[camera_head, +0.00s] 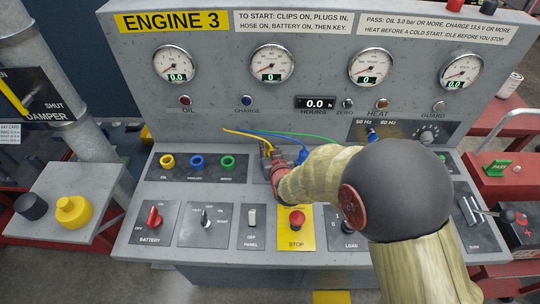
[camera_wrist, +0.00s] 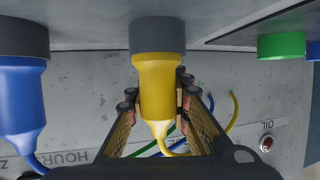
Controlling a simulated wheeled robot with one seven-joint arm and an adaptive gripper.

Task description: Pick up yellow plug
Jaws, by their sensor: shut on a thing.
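In the wrist view the yellow plug (camera_wrist: 158,72) stands between the fingers of my gripper (camera_wrist: 158,97), which is shut on its body. The plug's wide end meets a dark grey round collar (camera_wrist: 157,34); I cannot tell whether it is seated in it. A yellow cable leaves its narrow end. In the head view my gripper (camera_head: 269,152) is low over the middle of the console, and my arm mostly hides the plug. The yellow-ringed socket (camera_head: 167,161), marked OIL, is to the left on the console and looks empty.
Blue (camera_head: 197,162) and green (camera_head: 228,162) sockets sit beside the yellow-ringed one. A red stop button (camera_head: 297,217) and switches line the front. Loose cables cross behind my gripper.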

